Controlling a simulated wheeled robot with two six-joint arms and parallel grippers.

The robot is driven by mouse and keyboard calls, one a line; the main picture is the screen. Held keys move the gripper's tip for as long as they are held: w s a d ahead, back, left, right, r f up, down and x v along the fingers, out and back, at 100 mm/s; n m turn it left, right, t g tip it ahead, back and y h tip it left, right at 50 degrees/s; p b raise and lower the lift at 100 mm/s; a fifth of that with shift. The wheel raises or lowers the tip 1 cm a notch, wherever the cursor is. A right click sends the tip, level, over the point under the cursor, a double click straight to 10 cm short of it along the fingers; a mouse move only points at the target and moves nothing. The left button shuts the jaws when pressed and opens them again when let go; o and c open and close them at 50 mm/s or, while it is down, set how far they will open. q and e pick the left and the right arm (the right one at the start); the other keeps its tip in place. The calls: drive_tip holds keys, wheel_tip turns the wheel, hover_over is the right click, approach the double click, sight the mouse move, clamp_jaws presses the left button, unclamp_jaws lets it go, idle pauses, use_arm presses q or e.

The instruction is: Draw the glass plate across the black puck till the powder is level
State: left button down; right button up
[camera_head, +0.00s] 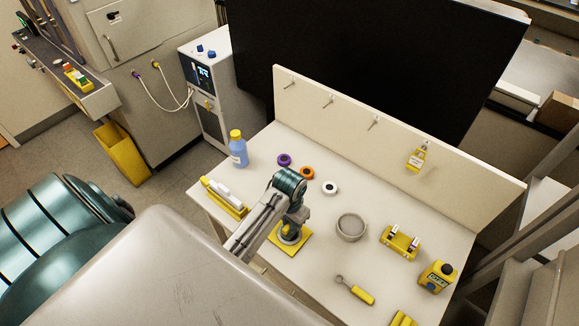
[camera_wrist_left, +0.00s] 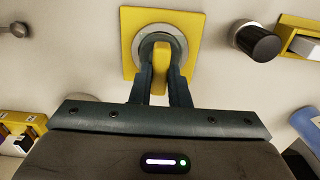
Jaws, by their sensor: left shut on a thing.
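My left gripper (camera_head: 291,226) is low over a yellow square base (camera_head: 304,240) on the bench. In the left wrist view, the base (camera_wrist_left: 128,28) carries a round grey metal ring (camera_wrist_left: 146,44) with a darker middle. The two fingers of my left gripper (camera_wrist_left: 161,72) are shut on a yellow upright handle (camera_wrist_left: 161,54) that stands over the ring. The fingers and handle hide much of the ring's middle. I cannot make out a glass plate, the black puck or the powder there. My right gripper is not in view.
On the bench stand a blue bottle (camera_head: 238,154), a yellow tray (camera_head: 228,206), purple (camera_head: 284,160), orange (camera_head: 307,173) and white rings, a grey round dish (camera_head: 351,228), a yellow rack (camera_head: 400,243), a yellow box (camera_head: 437,278) and a yellow-handled tool (camera_head: 360,295). A pegged panel (camera_head: 395,140) runs behind.

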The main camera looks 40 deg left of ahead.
use_arm(q)
drive_tip(key=shift+r, duration=2.5)
